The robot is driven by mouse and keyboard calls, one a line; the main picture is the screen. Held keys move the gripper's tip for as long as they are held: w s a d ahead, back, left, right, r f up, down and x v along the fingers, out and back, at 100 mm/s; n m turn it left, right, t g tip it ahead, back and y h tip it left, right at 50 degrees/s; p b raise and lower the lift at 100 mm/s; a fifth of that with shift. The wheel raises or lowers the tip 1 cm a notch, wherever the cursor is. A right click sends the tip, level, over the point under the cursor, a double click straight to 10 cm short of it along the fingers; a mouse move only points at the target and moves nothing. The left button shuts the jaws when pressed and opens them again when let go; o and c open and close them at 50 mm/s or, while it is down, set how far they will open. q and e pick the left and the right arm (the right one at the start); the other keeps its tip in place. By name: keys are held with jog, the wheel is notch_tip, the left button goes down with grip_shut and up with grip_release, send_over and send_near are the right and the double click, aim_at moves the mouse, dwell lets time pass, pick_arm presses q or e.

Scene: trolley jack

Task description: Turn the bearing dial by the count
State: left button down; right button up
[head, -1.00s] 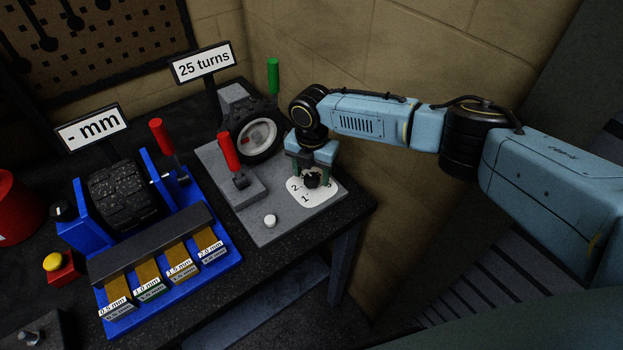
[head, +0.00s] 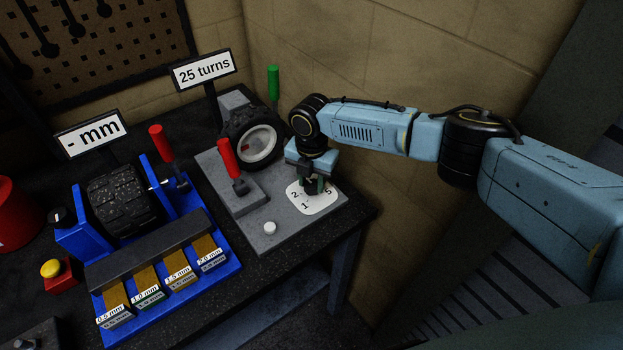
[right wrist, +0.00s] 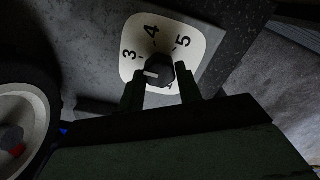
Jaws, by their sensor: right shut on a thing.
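The bearing dial is a dark knob (right wrist: 160,70) with a white pointer mark, on a white plate (head: 326,203) with printed numbers. In the head view 1, 2 and 5 show; in the right wrist view 3, 4 and 5 show clearly. The pointer aims left in the right wrist view, a little below the 3. My right gripper (head: 312,186) reaches down from above, its fingers shut on the knob from both sides. It also shows in the right wrist view (right wrist: 161,85). In the head view the gripper mostly hides the knob. My left gripper is not in view.
A black wheel (head: 239,128) stands behind the dial, under a "25 turns" sign (head: 203,70). Red levers (head: 231,160), a green lever (head: 273,84) and a white button (head: 269,228) are near. A blue fixture (head: 220,268) with labelled mm slots stands left.

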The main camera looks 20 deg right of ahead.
jog(key=m+p, duration=0.2)
jog(key=m, duration=0.3)
jog(key=shift+m+p, duration=0.3)
jog(key=m+p, duration=0.2)
jog(key=m, duration=0.4)
jog(key=shift+a+p, duration=0.1)
jog(key=shift+p, duration=0.25)
jog(key=m+p, duration=0.2)
jog(key=m, duration=0.4)
jog(key=shift+m, duration=0.4)
jog(key=m+p, duration=0.1)
jog(key=m, duration=0.4)
jog(key=shift+w, duration=0.1)
jog(key=shift+m+p, duration=0.3)
jog(key=o, duration=1)
